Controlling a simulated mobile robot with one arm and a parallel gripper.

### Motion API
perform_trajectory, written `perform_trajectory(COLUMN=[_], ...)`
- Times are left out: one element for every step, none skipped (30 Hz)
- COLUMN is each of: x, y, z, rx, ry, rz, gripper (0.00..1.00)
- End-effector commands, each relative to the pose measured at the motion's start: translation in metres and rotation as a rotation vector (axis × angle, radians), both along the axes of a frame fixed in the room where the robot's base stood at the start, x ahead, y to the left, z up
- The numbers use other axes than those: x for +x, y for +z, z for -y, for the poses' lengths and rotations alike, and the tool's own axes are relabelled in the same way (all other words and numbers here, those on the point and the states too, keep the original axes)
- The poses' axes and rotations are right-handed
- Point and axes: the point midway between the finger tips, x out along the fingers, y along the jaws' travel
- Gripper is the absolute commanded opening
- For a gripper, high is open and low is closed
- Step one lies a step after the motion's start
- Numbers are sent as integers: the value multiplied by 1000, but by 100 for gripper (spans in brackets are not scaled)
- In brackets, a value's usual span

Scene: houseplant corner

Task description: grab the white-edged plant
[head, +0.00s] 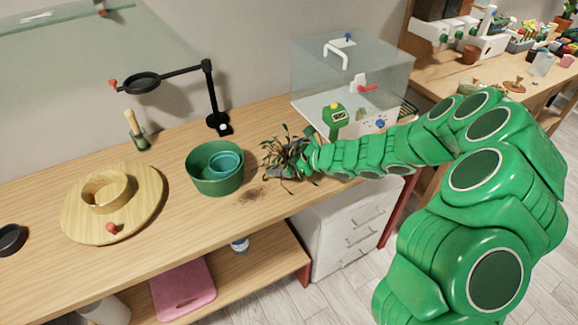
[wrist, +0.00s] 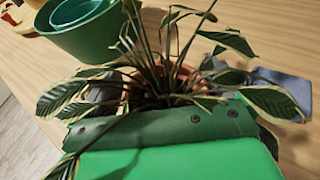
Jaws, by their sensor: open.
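The white-edged plant (wrist: 70,97) has dark green leaves with pale cream edges and thin upright stems. It fills the middle of the wrist view, with part of a terracotta pot (wrist: 184,72) showing behind the stems. In the head view the plant (head: 282,147) stands on the wooden bench at the end of my green arm. My gripper (head: 288,163) is open and right at the plant, low by its base. Leaves hide most of the fingers and pot, so I cannot tell whether the fingers touch it.
Nested green and teal pots (head: 214,180) stand close left of the plant. Dark soil crumbs (head: 250,195) lie in front. A clear box (head: 350,80) and a black magnifier stand (head: 210,100) are behind. A blue-grey cloth (wrist: 283,84) lies beside the plant.

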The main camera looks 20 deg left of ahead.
Motion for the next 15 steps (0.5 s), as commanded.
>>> perform_trajectory(x=[0, 0, 0, 0, 0, 0, 0, 0, 0, 0, 0, 0, 0, 0, 0], y=[0, 0, 0, 0, 0, 0, 0, 0, 0, 0, 0, 0, 0, 0, 0], z=[0, 0, 0, 0, 0, 0, 0, 0, 0, 0, 0, 0, 0, 0, 0], rx=[0, 0, 0, 0, 0, 0, 0, 0, 0, 0, 0, 0, 0, 0, 0], ry=[0, 0, 0, 0, 0, 0, 0, 0, 0, 0, 0, 0, 0, 0, 0], rz=[0, 0, 0, 0, 0, 0, 0, 0, 0, 0, 0, 0, 0, 0, 0], gripper=[100, 100, 94, 89, 85, 79, 74, 69, 63, 59, 54, 48, 45, 45, 44])
